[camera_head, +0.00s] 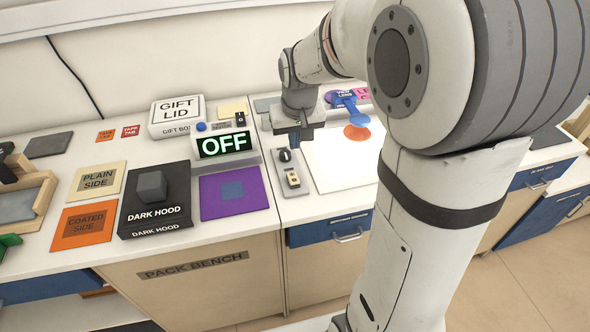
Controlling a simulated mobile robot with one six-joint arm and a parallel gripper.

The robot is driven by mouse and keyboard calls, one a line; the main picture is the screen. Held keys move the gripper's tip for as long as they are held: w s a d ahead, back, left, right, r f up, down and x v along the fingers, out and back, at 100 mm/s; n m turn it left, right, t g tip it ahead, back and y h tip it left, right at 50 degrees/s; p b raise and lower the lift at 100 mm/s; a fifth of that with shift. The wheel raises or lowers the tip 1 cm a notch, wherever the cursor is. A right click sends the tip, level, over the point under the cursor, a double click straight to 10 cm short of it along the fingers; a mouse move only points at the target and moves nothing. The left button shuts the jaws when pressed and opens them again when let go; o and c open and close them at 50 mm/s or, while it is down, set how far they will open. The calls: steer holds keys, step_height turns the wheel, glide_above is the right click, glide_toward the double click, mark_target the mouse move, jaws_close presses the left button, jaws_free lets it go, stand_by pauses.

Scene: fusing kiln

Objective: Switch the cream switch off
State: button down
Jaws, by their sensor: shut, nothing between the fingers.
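The cream switch (293,179) is a small cream block on a grey plate, near the front edge of the white counter. Its exact setting is too small to tell. My gripper (294,142) is above and behind it in the picture, pointing down, with its fingers shut and nothing between them. It appears apart from the switch. A dark knob (284,156) is on the same strip, just below my gripper. A display box (224,146) to the left shows OFF in green.
A dark hood box (135,218), a purple sheet (212,207) and a gift lid box (166,112) stand to the left. A white board (340,170) with an orange disc (356,132) lies to the right. My arm hides much of the right side.

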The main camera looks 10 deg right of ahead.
mark_target(294, 178)
steer(key=x, duration=0.4)
steer(key=s+x, duration=0.1)
steer(key=x, duration=0.3)
steer(key=p+x, duration=0.1)
steer(key=x, duration=0.2)
steer(key=shift+s+f, duration=0.2)
steer(key=shift+f, duration=0.4)
